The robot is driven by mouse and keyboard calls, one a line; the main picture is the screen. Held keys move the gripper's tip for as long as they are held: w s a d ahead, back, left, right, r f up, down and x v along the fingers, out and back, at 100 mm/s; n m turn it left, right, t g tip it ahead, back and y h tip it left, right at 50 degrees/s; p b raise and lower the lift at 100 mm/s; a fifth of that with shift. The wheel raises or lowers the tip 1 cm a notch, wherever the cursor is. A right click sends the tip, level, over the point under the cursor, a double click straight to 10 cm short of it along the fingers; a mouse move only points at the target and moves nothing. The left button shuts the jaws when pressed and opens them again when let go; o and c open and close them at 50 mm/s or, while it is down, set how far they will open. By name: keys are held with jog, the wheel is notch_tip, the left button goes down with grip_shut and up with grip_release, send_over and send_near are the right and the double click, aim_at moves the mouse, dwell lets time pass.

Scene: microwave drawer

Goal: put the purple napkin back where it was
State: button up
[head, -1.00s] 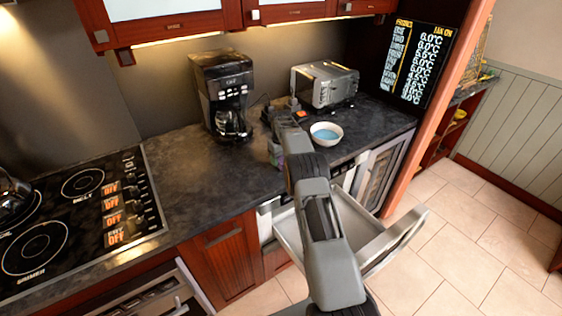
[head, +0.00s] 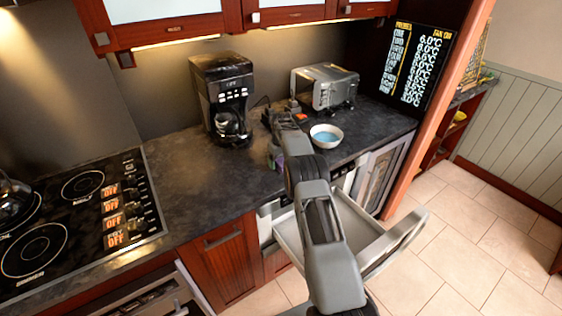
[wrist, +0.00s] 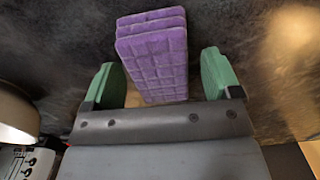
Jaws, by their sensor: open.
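The purple napkin (wrist: 155,60) is a folded, quilted-looking stack on the dark countertop, in the upper middle of the wrist view. My gripper (wrist: 162,82) is open, with one green finger on each side of the napkin's near part. A small gap shows between the napkin and each finger, so it is not clamped. In the head view my arm hides most of the gripper and napkin; only a small purplish patch shows beside the arm at the counter's front part.
A white bowl with blue inside (head: 326,136) stands close right of my arm. A coffee maker (head: 222,100) and a toaster oven (head: 324,88) stand behind. An open drawer (head: 390,245) juts out below the counter. The counter left of my arm is clear up to the cooktop (head: 75,205).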

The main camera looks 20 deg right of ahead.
notch_tip(320, 180, up, 11)
jog(key=p, duration=0.1)
notch_tip(320, 180, up, 10)
jog(key=t, duration=0.1)
send_over(281, 160)
jog(key=s+a, duration=0.4)
jog(key=s+a+r+m+t, duration=0.1)
jog(key=s+a+r, duration=0.3)
jog(key=s+r, duration=0.4)
jog(key=s+a+f+t, duration=0.1)
jog(key=s+f, duration=0.3)
jog(key=s, duration=0.9)
jog(key=s+a+f+m+t, duration=0.1)
jog(key=s+a+f, duration=0.3)
jog(key=s, duration=0.9)
jog(key=shift+a+f+t, duration=0.2)
jog(key=shift+a+t, duration=0.1)
jog(key=shift+t, duration=0.1)
